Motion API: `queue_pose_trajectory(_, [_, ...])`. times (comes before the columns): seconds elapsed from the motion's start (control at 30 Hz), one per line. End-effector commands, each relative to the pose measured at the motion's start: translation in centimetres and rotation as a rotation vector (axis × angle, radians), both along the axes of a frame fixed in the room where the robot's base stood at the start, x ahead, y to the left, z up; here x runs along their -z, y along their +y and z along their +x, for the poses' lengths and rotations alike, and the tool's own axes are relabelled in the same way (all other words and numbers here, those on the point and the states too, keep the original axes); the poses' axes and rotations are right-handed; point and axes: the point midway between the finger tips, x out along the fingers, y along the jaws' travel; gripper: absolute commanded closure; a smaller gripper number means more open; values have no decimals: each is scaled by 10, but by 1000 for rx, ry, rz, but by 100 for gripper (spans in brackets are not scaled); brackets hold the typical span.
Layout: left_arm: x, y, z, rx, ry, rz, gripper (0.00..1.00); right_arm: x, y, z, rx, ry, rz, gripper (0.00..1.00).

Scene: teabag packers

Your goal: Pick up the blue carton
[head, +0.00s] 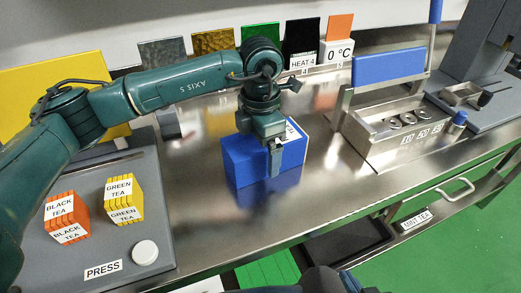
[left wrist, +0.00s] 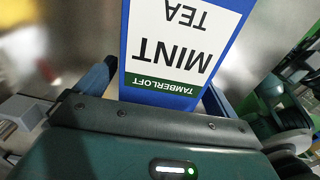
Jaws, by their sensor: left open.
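The blue carton (head: 242,165) stands on the steel counter near the middle of the head view. The left wrist view shows its white label reading MINT TEA (left wrist: 182,40). My left gripper (head: 272,152) comes down over the carton from above, with one finger in front of its near side. In the left wrist view the carton lies between the two fingers of the open left gripper (left wrist: 158,92). The far finger is hidden in the head view. I see teal arm parts at the bottom edge of the head view but no right gripper fingers.
An orange black tea pack (head: 67,222) and a yellow green tea pack (head: 122,203) stand on the grey press plate (head: 160,225) at left. A steel rack (head: 352,140) stands to the right. Coloured panels line the back. The counter right of the carton is clear.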

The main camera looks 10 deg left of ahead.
Motion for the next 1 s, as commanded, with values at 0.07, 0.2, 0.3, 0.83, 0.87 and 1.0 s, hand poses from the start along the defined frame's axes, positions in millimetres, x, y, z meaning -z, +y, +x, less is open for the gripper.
queue_pose_trajectory(0.07, [1,0,0,0,0,0,5,0,0,0,-1,-1,-2,100])
queue_pose_trajectory(0.2, [1,0,0,0,0,0,5,0,0,1,-1,-2,-2,100])
queue_pose_trajectory(0.3, [1,0,0,0,0,0,13,0,0,1,-2,-2,-3,100])
queue_pose_trajectory(0.83, [1,0,0,0,0,0,56,0,0,1,-3,-2,-3,100])
queue_pose_trajectory(0.87, [0,0,0,0,-1,-1,56,0,0,1,-2,-2,-2,100])
queue_pose_trajectory(1.0, [0,0,0,0,-1,-1,56,0,0,1,-2,-2,-2,100])
